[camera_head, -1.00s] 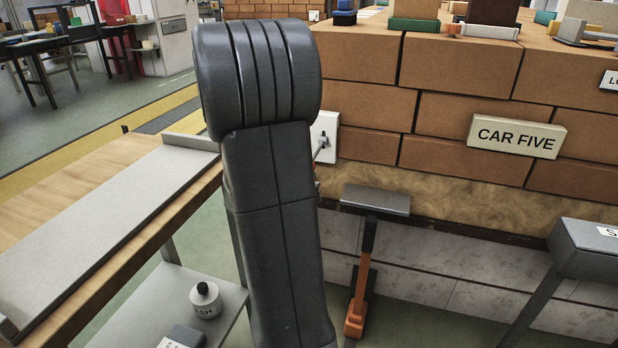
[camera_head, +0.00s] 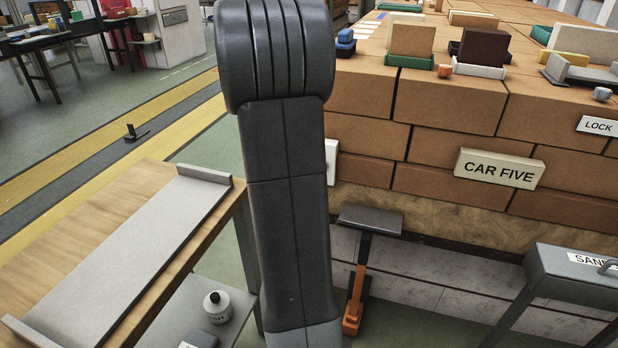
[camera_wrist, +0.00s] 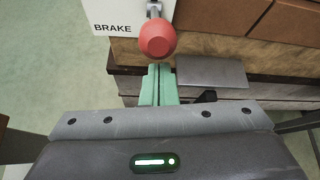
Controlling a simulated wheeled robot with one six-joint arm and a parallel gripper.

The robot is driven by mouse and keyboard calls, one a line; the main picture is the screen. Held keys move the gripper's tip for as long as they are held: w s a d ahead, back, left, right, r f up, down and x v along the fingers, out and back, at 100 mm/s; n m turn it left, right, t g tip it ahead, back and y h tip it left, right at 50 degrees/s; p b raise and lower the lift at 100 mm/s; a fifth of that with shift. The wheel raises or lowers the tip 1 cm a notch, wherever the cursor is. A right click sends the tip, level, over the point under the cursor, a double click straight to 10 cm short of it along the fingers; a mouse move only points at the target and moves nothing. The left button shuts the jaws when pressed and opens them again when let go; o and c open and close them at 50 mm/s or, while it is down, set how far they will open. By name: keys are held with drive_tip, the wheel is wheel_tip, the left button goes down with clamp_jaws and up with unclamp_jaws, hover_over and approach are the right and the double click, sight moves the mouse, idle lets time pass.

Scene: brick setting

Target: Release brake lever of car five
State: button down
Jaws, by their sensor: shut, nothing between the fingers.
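In the wrist view, the brake lever's round red knob (camera_wrist: 158,38) sits on a short grey stem in front of a white plate (camera_wrist: 110,15) marked BRAKE. My gripper (camera_wrist: 160,72) has its green fingers together and empty, just below the knob in the picture. I cannot tell whether the fingertips touch the knob. In the head view, the car five sign (camera_head: 500,168) is on the brick side of the car. The white brake plate (camera_head: 331,160) shows only as a sliver beside my dark arm, which hides the lever and gripper.
A grey step-like plate (camera_head: 370,219) and an orange-footed post (camera_head: 355,300) stand below the car side. A grey sand box (camera_head: 570,275) stands at right.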

drive_tip(key=shift+w+d+r+g+p, duration=0.15)
drive_tip(key=shift+r+g+p, duration=0.25)
drive_tip(key=shift+r+p, duration=0.8)
drive_tip(key=shift+w+f+p, duration=0.15)
drive_tip(key=shift+f+p, duration=0.15)
drive_tip(key=shift+p, duration=0.4)
